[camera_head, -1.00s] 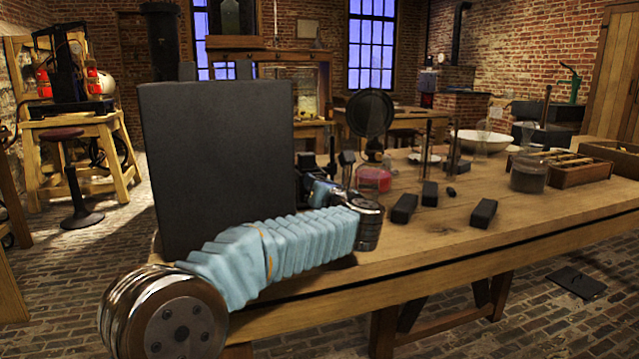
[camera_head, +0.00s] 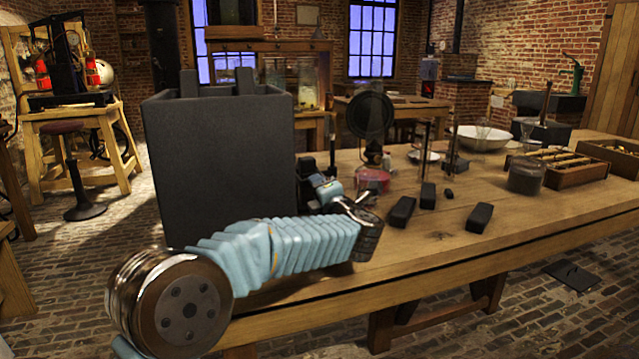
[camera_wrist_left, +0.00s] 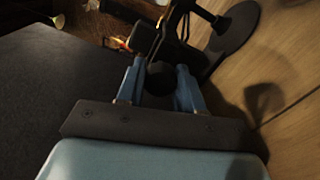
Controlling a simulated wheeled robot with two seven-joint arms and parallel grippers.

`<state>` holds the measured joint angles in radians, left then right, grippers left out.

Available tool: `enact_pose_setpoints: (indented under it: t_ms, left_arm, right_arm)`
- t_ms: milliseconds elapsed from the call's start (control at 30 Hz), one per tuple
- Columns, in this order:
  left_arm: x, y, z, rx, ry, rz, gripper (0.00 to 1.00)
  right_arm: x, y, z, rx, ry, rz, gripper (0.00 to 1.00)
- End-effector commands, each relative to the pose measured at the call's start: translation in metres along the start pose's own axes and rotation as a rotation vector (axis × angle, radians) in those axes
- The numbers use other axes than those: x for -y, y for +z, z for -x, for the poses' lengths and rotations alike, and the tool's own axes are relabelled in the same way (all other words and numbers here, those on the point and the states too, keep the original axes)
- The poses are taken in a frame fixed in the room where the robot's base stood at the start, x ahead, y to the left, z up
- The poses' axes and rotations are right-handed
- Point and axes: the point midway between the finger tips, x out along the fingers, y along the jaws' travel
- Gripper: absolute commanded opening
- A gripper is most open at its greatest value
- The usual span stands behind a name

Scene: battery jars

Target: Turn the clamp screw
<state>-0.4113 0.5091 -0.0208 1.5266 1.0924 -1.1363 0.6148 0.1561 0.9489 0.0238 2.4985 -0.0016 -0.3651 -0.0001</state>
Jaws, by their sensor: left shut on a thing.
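In the left wrist view a dark round knob (camera_wrist_left: 162,76), which looks like the clamp screw's head, sits between the blue fingers of my left gripper (camera_wrist_left: 160,84). The fingers are shut on it from both sides. A dark block (camera_wrist_left: 144,36) and thin dark bars lie just beyond the knob. In the head view my left gripper (camera_head: 318,186) is beside the right side of a large dark box (camera_head: 215,165), low over the table. The knob is too small and hidden to make out there. My right gripper is not in view.
A round dark disc on a stand (camera_head: 370,115) and a pink-filled glass vessel (camera_head: 372,180) stand close behind the gripper. Several dark blocks, a white bowl (camera_head: 482,138) and a wooden rack (camera_head: 575,168) are further right on the table (camera_head: 450,245).

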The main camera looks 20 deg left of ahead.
Motion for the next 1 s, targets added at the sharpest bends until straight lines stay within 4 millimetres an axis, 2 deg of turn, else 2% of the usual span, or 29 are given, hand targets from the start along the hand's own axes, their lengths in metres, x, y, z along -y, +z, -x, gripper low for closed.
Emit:
enact_pose_setpoints:
  t_ms: [33, 500, 1000]
  left_arm:
    - [-0.002, 0.002, 0.001, 0.001, -0.004, -0.046, 0.06]
    - [0.0, 0.001, 0.001, 0.003, -0.004, -0.395, 0.06]
    - [0.002, 0.001, 0.001, 0.004, -0.003, -0.506, 0.06]
  right_arm:
    - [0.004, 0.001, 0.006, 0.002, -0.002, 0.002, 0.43]
    - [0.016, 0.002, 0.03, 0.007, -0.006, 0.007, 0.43]
    - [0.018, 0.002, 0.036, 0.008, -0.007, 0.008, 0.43]
